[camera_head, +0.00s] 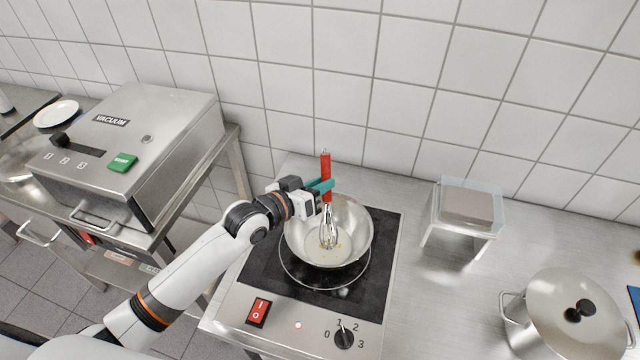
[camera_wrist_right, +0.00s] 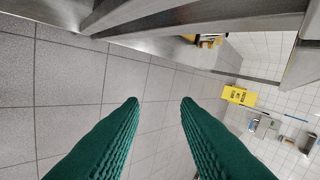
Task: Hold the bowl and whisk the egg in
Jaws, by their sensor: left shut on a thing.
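A steel bowl (camera_head: 300,245) sits on the black cooktop (camera_head: 388,240), with pale liquid and yellowish bits, likely egg, at its bottom. A whisk with a red handle (camera_head: 326,170) stands nearly upright, its wire end down inside the bowl. My left gripper (camera_head: 322,187) is shut on the red handle, above the bowl's far rim. My right gripper (camera_wrist_right: 160,103) is not seen in the head view; in the right wrist view its green fingers are wide apart with nothing between them, over the tiled floor.
A steel vacuum machine (camera_head: 150,130) stands at left. A lidded pot (camera_head: 565,310) and a small stand with a clear-sided box (camera_head: 468,205) are on the steel counter at right. A red switch (camera_head: 258,312) and a knob (camera_head: 344,337) are at the cooktop's front. A yellow sign (camera_wrist_right: 238,95) is in the right wrist view.

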